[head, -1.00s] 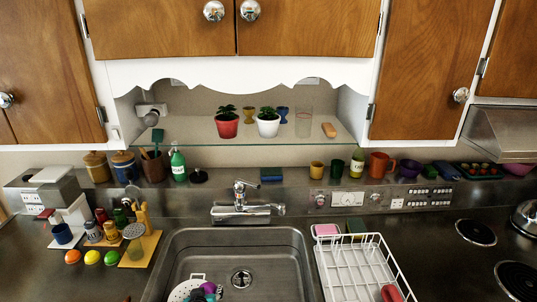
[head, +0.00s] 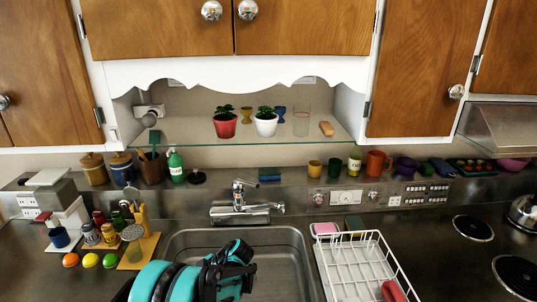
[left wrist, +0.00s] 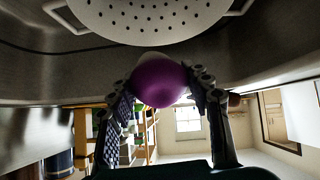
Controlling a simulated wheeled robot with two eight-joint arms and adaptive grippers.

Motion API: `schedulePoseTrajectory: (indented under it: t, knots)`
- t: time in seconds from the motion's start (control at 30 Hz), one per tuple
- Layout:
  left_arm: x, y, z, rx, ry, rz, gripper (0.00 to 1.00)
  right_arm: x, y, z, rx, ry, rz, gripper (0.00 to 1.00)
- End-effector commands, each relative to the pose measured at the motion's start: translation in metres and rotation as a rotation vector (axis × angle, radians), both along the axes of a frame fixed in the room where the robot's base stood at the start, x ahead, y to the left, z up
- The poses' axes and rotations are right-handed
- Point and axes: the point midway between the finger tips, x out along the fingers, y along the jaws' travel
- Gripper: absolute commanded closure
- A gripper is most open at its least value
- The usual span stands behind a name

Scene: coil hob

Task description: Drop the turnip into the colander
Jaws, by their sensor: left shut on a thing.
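The turnip (left wrist: 160,82), round and purple with a paler part, is between the two fingers of my left gripper (left wrist: 161,88) in the left wrist view. The white colander (left wrist: 150,14), with round holes and wire-like handles, fills the top of that view, close to the turnip. I cannot tell whether they touch. In the head view my teal and black left arm and gripper (head: 232,273) are over the sink (head: 285,250) and hide the colander and turnip. My right gripper is not in view.
A white dish rack (head: 355,265) stands right of the sink, and the tap (head: 240,205) is behind it. Coil burners (head: 473,228) are at the right.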

Motion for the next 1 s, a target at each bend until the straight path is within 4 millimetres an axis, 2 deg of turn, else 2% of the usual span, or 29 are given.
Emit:
schedulePoseTrajectory:
  t: [0.27,0.6,0.93,0.97,1.0]
  knots:
    - [-0.001,0.0,-0.021,-0.001,0.0,0.025,0.82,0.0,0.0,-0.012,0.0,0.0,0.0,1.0]
    - [-0.001,0.0,-0.06,-0.001,0.001,0.023,0.82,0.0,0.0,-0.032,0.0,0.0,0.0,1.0]
    - [-0.001,0.001,-0.064,-0.001,0.0,0.022,0.82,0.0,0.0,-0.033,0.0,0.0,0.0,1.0]
    - [-0.001,0.001,-0.064,-0.001,0.0,0.022,0.49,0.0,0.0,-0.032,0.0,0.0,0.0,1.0]
    - [-0.001,0.001,-0.064,-0.001,0.0,0.022,0.38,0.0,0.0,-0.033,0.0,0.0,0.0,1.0]
